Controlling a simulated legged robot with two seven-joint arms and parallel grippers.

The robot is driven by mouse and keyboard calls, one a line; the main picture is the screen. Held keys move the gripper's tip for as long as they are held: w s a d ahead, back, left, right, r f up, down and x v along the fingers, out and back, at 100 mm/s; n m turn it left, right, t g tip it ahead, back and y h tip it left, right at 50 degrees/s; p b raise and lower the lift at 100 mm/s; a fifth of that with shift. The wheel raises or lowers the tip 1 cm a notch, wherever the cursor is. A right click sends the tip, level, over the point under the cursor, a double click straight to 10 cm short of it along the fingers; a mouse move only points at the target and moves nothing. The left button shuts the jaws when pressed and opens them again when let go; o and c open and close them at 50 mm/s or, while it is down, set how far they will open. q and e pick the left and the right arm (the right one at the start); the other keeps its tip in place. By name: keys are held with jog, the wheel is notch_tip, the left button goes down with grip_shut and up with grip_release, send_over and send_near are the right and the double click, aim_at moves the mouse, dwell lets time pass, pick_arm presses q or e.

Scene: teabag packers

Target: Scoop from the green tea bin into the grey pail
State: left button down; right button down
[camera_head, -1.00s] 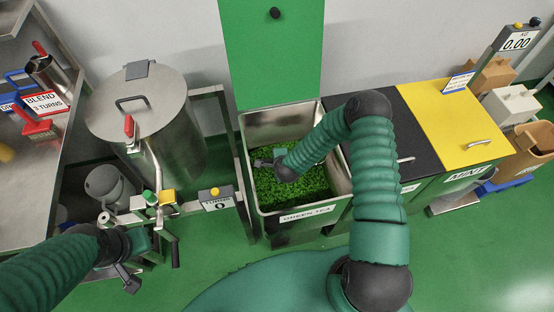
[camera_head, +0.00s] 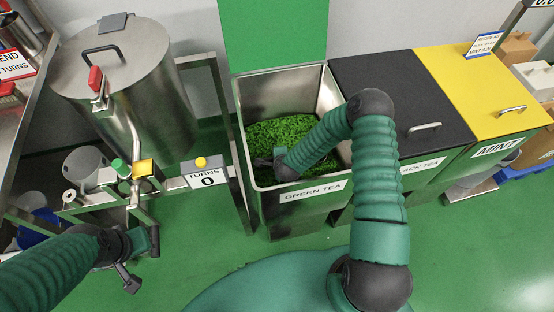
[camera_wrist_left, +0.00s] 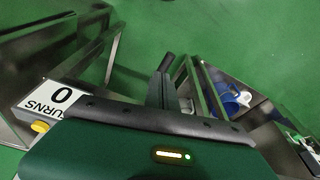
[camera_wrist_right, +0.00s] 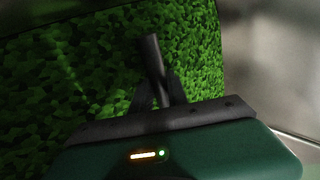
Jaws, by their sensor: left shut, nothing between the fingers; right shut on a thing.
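The green tea bin (camera_head: 262,187) is an open steel bin with loose green leaves (camera_head: 285,130) inside, its green lid raised behind. My right gripper (camera_head: 264,162) reaches down into it, low over the leaves near the left wall. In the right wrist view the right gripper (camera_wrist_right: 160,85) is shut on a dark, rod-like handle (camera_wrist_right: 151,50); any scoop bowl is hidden. A grey pail (camera_head: 87,165) stands at the left, below the steel drum. My left gripper (camera_head: 130,278) is shut and empty at the lower left, apart from the pail.
The steel drum (camera_head: 150,95) and a frame with a "TURNS 0" sign (camera_head: 206,178) stand left of the bin. Black-lidded (camera_head: 385,95) and yellow-lidded (camera_head: 480,85) bins stand right, closed. Green floor in front is clear.

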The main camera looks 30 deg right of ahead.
notch_tip(320, 180, up, 43)
jog(key=p, duration=3.5)
jog(key=shift+f, duration=0.1)
